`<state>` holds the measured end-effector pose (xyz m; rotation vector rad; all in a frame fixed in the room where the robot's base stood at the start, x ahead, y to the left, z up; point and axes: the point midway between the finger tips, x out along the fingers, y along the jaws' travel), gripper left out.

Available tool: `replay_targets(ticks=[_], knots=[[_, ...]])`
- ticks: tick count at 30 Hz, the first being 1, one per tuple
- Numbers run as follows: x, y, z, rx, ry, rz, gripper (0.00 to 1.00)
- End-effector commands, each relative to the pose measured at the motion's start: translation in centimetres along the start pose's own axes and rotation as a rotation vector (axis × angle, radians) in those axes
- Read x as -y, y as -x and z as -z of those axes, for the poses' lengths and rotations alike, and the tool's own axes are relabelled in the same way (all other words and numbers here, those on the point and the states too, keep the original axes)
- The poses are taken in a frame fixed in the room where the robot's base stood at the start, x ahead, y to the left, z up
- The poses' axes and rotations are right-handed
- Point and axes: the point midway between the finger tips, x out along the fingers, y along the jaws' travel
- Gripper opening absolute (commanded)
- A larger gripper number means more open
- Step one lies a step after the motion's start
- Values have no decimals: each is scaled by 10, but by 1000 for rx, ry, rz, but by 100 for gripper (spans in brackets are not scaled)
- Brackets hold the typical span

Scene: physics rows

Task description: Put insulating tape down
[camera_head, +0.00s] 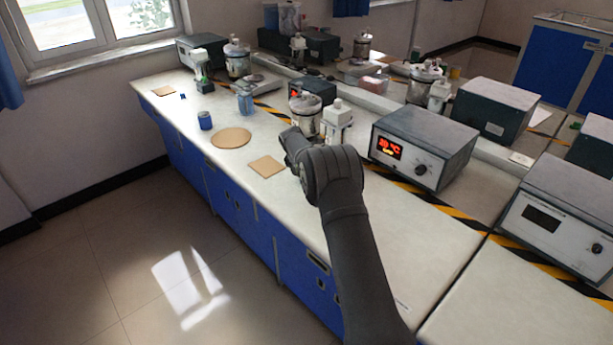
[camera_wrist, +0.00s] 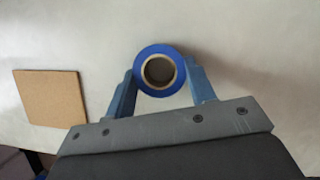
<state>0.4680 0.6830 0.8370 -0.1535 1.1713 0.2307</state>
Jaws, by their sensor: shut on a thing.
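A roll of blue insulating tape (camera_wrist: 143,82) shows in the wrist view, seen face-on with its brown core. My gripper (camera_wrist: 160,80) is shut on it, one finger on each side of the roll. How high the roll is above the white bench top cannot be told. In the head view my arm hides the gripper's fingers and the tape.
A square cork mat (camera_wrist: 51,98) lies left of the gripper; it also shows in the head view (camera_head: 266,167). A round cork mat (camera_head: 231,138), a blue cylinder (camera_head: 205,120) and a beaker (camera_head: 245,103) stand beyond. A heater box (camera_head: 424,147) and a glass vessel (camera_head: 306,115) are nearby.

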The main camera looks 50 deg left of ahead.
Motion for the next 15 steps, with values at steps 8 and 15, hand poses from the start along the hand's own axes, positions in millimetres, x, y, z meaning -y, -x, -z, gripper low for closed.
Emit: replay_targets(ticks=[8, 15], knots=[[0, -3, 1, 0, 0, 1, 72], [0, -2, 1, 0, 0, 0, 72]])
